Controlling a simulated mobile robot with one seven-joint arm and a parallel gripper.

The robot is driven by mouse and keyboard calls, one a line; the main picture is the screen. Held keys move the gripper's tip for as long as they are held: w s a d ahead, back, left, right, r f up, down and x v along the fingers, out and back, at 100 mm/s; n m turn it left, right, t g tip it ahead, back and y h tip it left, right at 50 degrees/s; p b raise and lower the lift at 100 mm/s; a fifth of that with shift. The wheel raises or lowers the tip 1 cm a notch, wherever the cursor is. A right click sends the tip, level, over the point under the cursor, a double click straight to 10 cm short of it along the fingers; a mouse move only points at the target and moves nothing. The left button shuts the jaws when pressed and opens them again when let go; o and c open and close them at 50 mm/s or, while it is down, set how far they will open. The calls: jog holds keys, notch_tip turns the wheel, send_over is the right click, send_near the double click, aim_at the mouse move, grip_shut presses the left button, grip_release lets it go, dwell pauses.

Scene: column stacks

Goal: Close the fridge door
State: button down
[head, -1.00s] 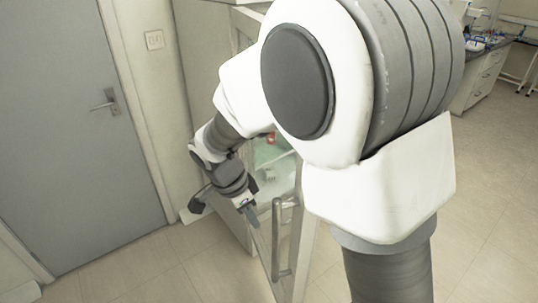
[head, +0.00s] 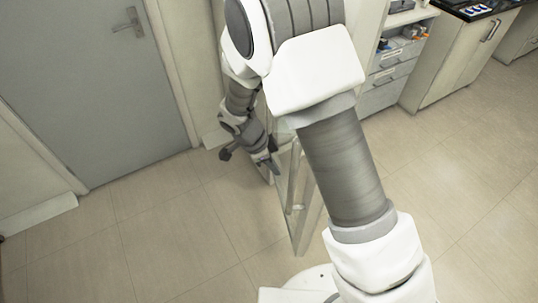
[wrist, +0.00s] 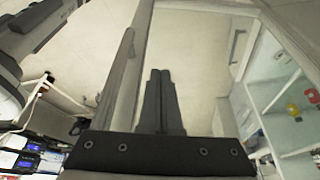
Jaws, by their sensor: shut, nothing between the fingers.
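The fridge door (head: 303,225) is a glass panel in a pale frame, standing open in the head view, with an upright bar handle (head: 291,180). My arm hides part of the door and most of the fridge body. My gripper (head: 270,168) is at the left of the handle, close to the door; I cannot tell whether it touches. In the wrist view my gripper's dark fingers (wrist: 160,75) are together and empty. The door frame and a long bar run up at their left. The fridge interior (wrist: 280,105) shows at the right, with shelves and small red and yellow items.
A closed grey room door (head: 90,80) and a wall stand at the left. A drawer unit (head: 388,80) and a cabinet (head: 450,60) with a dark top stand at the back right. The tiled floor (head: 150,235) is clear at the left front and right.

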jog(key=shift+w+d+f+p, duration=0.2)
jog(key=shift+d+f+p, duration=0.15)
jog(key=shift+d, duration=0.45)
jog(key=shift+w+d+f+p, duration=0.2)
jog(key=shift+d+f, duration=0.15)
jog(key=shift+d, duration=0.4)
jog(key=shift+w+d+f+p, duration=0.2)
jog(key=shift+d+f+p, duration=0.15)
jog(key=shift+d, duration=0.45)
jog(key=shift+d, duration=0.1)
